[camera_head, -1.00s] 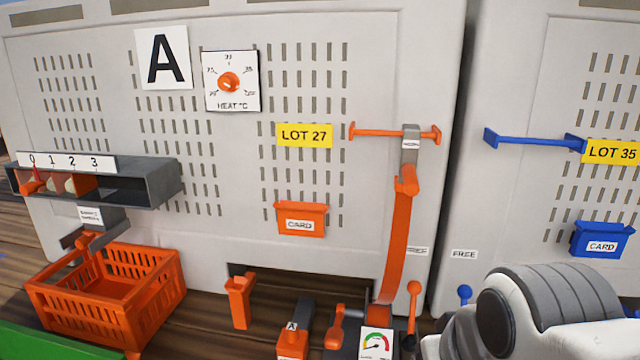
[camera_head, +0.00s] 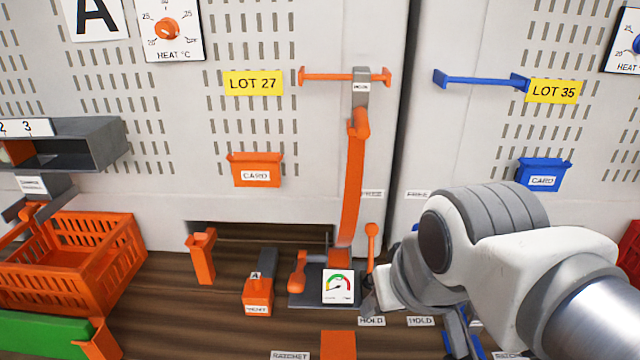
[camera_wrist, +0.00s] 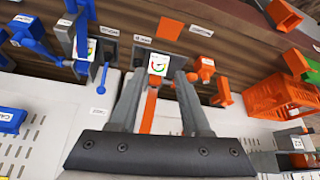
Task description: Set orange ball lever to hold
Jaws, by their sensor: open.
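The orange ball lever (camera_head: 371,232) stands upright to the right of the gauge, in the head view.
The gauge (camera_head: 338,286) and an orange strap (camera_head: 352,190) are left of the lever. An orange-handled lever (camera_head: 297,270) and orange-topped block (camera_head: 258,295) stand further left. A blue ball lever (camera_wrist: 103,75) is close by on the other side. An orange basket (camera_head: 75,260) is far left.

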